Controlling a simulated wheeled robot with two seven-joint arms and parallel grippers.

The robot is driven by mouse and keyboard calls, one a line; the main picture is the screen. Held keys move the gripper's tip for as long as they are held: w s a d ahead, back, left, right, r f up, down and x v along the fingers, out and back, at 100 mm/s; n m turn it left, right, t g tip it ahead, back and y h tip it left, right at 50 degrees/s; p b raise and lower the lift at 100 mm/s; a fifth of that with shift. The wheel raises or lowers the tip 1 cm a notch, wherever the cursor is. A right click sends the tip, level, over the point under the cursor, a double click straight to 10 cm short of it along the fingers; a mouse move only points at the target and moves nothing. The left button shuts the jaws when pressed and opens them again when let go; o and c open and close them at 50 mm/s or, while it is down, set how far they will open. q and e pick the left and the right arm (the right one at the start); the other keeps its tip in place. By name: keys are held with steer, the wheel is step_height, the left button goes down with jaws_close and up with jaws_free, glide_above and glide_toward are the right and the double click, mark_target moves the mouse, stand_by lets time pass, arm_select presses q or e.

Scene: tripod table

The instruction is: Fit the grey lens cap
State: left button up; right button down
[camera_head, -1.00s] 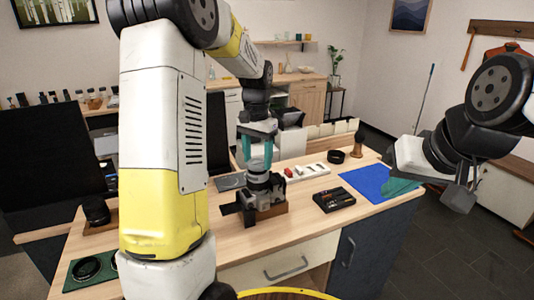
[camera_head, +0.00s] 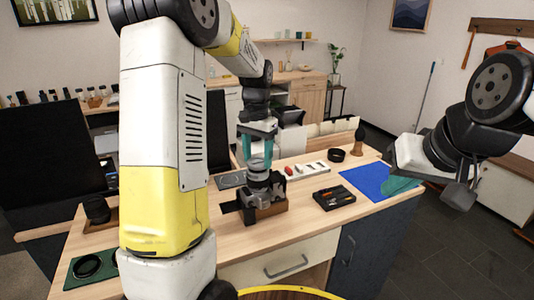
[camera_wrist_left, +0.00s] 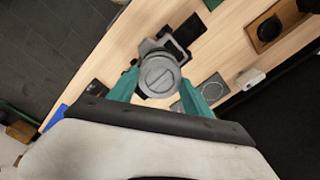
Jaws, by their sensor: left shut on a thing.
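The camera (camera_head: 268,192) stands lens-up on a wooden block (camera_head: 272,211) on the table; it also shows in the left wrist view (camera_wrist_left: 152,47). My left gripper (camera_head: 258,168) points straight down over it. In the left wrist view, the teal fingers of the left gripper (camera_wrist_left: 160,80) are shut on the round grey lens cap (camera_wrist_left: 158,76). The cap lies over the camera's lens, roughly in line with it. Whether it is seated or slightly above cannot be told. My right gripper (camera_head: 460,193) is off the table's right side, its fingers unclear.
A blue mat (camera_head: 366,182), a black tray with small items (camera_head: 334,197), a white tray (camera_head: 308,170) and a black ring (camera_head: 336,155) lie right of the camera. A green mat with dark rings (camera_head: 88,268) is at front left. Bare tabletop lies in front of the camera.

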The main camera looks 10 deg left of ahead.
arm_select(q)
steer(key=shift+f, duration=0.55)
stand_by(1.2)
steer(key=o, duration=1.8)
steer(key=shift+r, duration=0.1)
steer(key=shift+r, duration=3.45)
